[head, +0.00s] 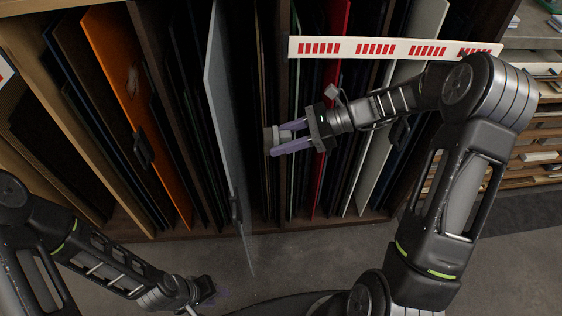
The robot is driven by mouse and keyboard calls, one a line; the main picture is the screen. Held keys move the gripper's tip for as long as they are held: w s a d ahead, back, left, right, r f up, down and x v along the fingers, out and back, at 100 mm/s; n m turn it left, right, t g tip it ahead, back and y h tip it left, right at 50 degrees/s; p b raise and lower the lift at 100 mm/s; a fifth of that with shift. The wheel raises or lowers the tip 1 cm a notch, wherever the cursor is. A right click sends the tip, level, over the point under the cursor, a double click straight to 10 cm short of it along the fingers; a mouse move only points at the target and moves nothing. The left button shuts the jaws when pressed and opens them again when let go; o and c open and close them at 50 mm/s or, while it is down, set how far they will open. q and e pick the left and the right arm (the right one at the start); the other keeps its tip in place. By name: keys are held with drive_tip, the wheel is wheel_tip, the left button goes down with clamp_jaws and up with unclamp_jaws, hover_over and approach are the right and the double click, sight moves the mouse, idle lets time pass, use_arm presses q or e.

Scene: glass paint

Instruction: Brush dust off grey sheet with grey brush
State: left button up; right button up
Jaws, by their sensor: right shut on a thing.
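The grey sheet (222,105) stands on edge in the rack, sticking out in front of its neighbours. Its lower corner reaches down over the floor, and a dark handle-like piece sits low on its edge. I cannot make out dust on it. My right gripper (279,140) is shut on the grey brush (268,139), just right of the sheet and apart from it in the picture. The purple fingers hide part of the brush. My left gripper (208,291) is low at the bottom, below the rack, dim against the floor; its jaws are unclear.
The wooden rack holds several upright sheets close together, including an orange sheet (120,75) with a pale smudge, a red one and a white one (376,165). A white label strip with red marks (392,48) crosses the rack above my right gripper. Shelves stand at right.

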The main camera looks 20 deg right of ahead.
drive_tip(key=shift+s+a+r, duration=0.1)
drive_tip(key=shift+s+r, duration=0.15)
drive_tip(key=shift+w+f, duration=0.1)
drive_tip(key=shift+w, duration=0.05)
drive_tip(key=shift+w+a+b, duration=0.25)
drive_tip(key=shift+a, duration=0.7)
drive_tip(key=shift+w+a+b, duration=0.2)
drive_tip(key=shift+a, duration=0.8)
drive_tip(key=shift+w+a+b, duration=0.25)
drive_tip(key=shift+a, duration=0.7)
drive_tip(key=shift+w+a, duration=0.25)
drive_tip(key=shift+a, duration=0.7)
drive_tip(key=shift+w+d+p, duration=0.2)
drive_tip(key=shift+w+d, duration=0.1)
drive_tip(key=shift+w, duration=0.7)
drive_tip(key=shift+w+d+p, duration=0.2)
drive_tip(key=shift+w+d, duration=0.1)
drive_tip(key=shift+w, duration=0.65)
